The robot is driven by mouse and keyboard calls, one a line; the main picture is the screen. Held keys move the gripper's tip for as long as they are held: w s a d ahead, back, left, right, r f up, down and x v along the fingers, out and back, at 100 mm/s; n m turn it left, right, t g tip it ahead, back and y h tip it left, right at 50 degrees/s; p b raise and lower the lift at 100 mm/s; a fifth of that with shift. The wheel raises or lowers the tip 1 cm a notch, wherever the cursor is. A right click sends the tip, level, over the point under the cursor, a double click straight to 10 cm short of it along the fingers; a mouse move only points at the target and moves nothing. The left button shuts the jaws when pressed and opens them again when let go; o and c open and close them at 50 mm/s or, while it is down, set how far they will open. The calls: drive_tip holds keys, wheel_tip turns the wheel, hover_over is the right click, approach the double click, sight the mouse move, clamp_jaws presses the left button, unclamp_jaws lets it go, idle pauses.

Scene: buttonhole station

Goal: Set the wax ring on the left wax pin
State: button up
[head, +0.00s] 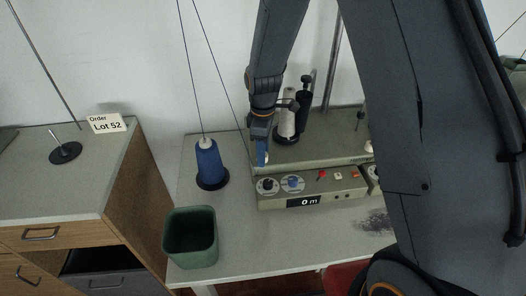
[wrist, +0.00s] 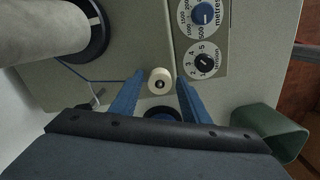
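The wax ring (wrist: 160,80) shows in the wrist view as a small cream cylinder with a dark centre. It lies between the tips of the two blue fingers of my gripper (wrist: 160,77). Narrow gaps seem to show on both sides of it, so the fingers look open around it. In the head view my gripper (head: 262,153) points down at the left end of the grey machine (head: 318,150), with a pale bit of the ring beside the finger. The left wax pin cannot be made out; whether the ring sits on it is unclear.
A blue thread cone (head: 209,163) stands left of the machine, with a green bin (head: 190,238) in front. A white cone (head: 287,120) and a black cone (head: 303,105) stand behind. The dial panel (head: 310,187) is at the machine's front. A thread runs near my gripper.

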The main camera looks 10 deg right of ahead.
drive_tip(key=shift+o, duration=0.4)
drive_tip(key=shift+r+b, duration=1.15)
drive_tip(key=shift+r, duration=2.75)
drive_tip(key=s+d+m+b, duration=0.1)
drive_tip(key=s+d+m, duration=0.4)
drive_tip(key=s+m, duration=0.2)
drive_tip(key=s+d+m+t, duration=0.1)
drive_tip(key=s+d+m, duration=0.4)
drive_tip(key=s, duration=0.5)
drive_tip(key=shift+d+r+m+b, duration=0.35)
drive_tip(key=shift+r+m+b, duration=0.05)
drive_tip(key=shift+m, duration=0.8)
